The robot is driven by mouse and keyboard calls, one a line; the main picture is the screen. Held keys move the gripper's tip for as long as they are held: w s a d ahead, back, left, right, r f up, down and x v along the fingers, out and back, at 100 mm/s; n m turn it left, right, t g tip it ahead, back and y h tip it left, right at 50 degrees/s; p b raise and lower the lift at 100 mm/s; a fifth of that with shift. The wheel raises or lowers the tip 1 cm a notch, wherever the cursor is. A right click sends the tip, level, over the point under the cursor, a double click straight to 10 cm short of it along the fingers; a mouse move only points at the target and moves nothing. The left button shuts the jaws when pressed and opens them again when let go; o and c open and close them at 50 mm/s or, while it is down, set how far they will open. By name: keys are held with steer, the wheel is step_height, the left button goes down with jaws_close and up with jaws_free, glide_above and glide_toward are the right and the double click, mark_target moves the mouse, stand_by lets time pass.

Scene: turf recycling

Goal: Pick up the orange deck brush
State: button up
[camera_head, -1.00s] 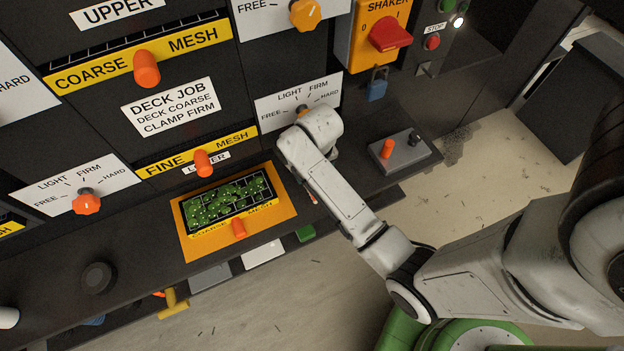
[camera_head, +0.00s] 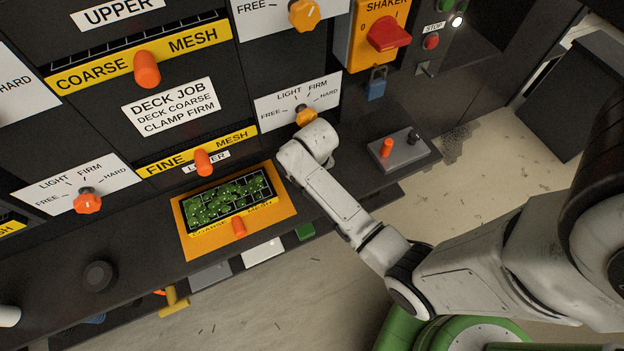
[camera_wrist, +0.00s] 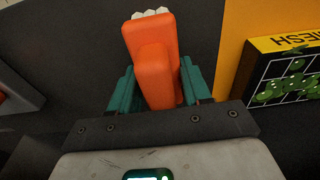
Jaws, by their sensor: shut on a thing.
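The orange deck brush (camera_wrist: 153,60) shows in the wrist view, with pale bristles (camera_wrist: 150,15) at its far end. My gripper (camera_wrist: 155,85) has its two teal fingers shut on the brush, one on each side of it. The brush is over the dark bench surface; I cannot tell whether it still touches the bench. In the head view my white wrist (camera_head: 310,145) is above the bench, right of the orange tray, and it hides the brush and the fingers.
The orange tray (camera_head: 187,240) with a mesh deck and green pieces lies just left of my wrist. A grey box (camera_head: 405,155) with an orange knob stands to the right. The panel with an amber clamp knob (camera_head: 306,115) rises behind. The left bench has a black round knob (camera_head: 97,276).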

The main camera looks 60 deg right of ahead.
steer(key=c, duration=0.5)
steer(key=shift+r, duration=0.15)
steer(key=shift+r, duration=0.55)
steer(key=s+r, duration=0.4)
steer(key=s+d+r, duration=0.1)
steer(key=s+r, duration=0.2)
steer(key=s, duration=0.2)
steer(key=s+r+b, duration=0.1)
steer(key=s+r, duration=0.3)
steer(key=s, duration=0.1)
steer(key=shift+d+r, duration=0.35)
steer(key=shift+d, duration=0.05)
